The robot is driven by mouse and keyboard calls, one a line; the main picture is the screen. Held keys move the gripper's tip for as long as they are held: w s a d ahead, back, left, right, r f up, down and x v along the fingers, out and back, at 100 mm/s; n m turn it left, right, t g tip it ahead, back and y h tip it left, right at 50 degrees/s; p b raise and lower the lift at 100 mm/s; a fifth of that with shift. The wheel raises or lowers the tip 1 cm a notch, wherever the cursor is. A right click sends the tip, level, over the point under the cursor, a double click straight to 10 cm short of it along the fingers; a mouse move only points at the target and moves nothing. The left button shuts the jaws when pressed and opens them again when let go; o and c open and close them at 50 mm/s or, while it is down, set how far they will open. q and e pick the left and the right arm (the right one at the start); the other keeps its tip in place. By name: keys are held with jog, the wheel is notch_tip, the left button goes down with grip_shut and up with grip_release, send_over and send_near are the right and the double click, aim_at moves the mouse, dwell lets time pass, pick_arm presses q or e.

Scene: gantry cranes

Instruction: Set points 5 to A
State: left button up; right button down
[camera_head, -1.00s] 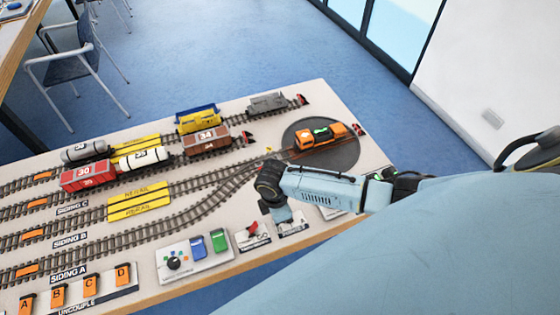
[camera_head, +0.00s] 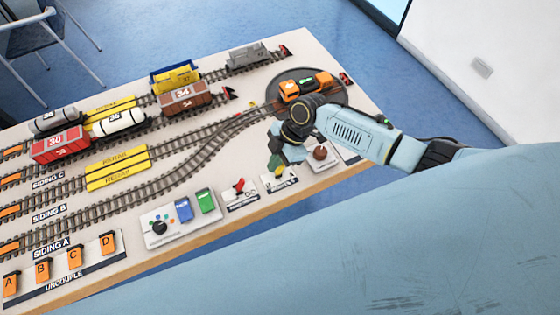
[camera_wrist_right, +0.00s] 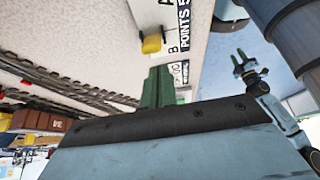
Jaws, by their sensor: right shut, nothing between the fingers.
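The letter A is at the top edge of that view. In the head view the yellow lever (camera_head: 280,171) stands on its small plate at the table's front edge, just below my right gripper (camera_head: 275,152). The green fingers (camera_wrist_right: 158,86) are shut and empty, close to the knob but apart from it in the picture. My left gripper (camera_wrist_right: 242,62) shows small in the right wrist view, its two prongs apart.
A red lever (camera_head: 239,186) is left of the yellow one; a brown knob (camera_head: 320,153) is right of it. The turntable (camera_head: 335,97) with an orange locomotive (camera_head: 305,85) lies behind my right wrist. A control panel (camera_head: 158,240) and tracks with wagons lie left.

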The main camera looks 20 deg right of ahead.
jog(key=shift+r, duration=0.2)
jog(key=shift+d+r+p, duration=0.15)
jog(key=shift+r+p, duration=0.25)
jog(key=shift+p, duration=0.15)
jog(key=shift+r, duration=0.2)
pick_arm(q)
jog(key=shift+s+r, duration=0.4)
jog(key=shift+r, duration=0.3)
jog(key=shift+w, duration=0.15)
